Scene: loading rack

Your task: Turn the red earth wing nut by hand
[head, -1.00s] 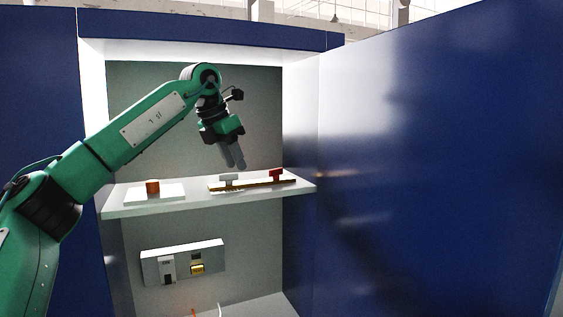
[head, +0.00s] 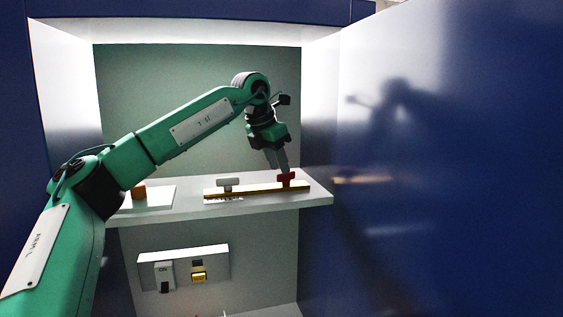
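The red wing nut (head: 289,180) stands at the right end of a brass-coloured bar (head: 257,189) on the white shelf. A grey-white wing nut (head: 228,183) stands further left on the same bar. My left gripper (head: 281,167) points down, with its grey fingertips right at the top of the red wing nut. The fingers partly overlap the nut in this view. I cannot tell whether they are around it, touching it or just behind it, nor how far apart they are. My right gripper is out of view.
An orange block (head: 139,192) on a white plate sits at the shelf's left, partly behind my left arm. Below the shelf (head: 310,199) is a white switch box (head: 213,257) with a yellow part. Blue panels (head: 450,190) flank the bay; the right one is close to the nut.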

